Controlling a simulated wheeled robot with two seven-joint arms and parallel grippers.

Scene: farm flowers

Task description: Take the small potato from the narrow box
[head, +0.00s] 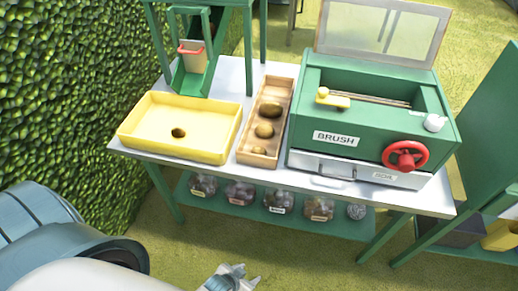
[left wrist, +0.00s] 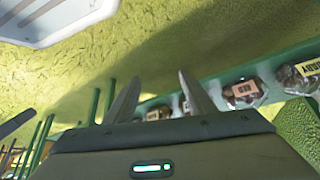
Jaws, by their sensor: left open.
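The narrow wooden box (head: 246,156) stands on the white table between the yellow tray and the green brush machine. It holds three potatoes in a row: a large dark one (head: 271,110) at the back, a middle one (head: 264,130), and a small one (head: 259,150) at the front. My left gripper (head: 240,272) is at the bottom edge of the head view, in front of the table and well apart from the box. In the left wrist view its two fingers (left wrist: 155,100) are spread with nothing between them. My right gripper is not in view.
A yellow tray (head: 211,149) with a dark round spot or item stands left of the box. The green machine (head: 306,110) marked BRUSH has a red wheel (head: 405,156). The table's front edge (head: 300,180) lies between my gripper and the box.

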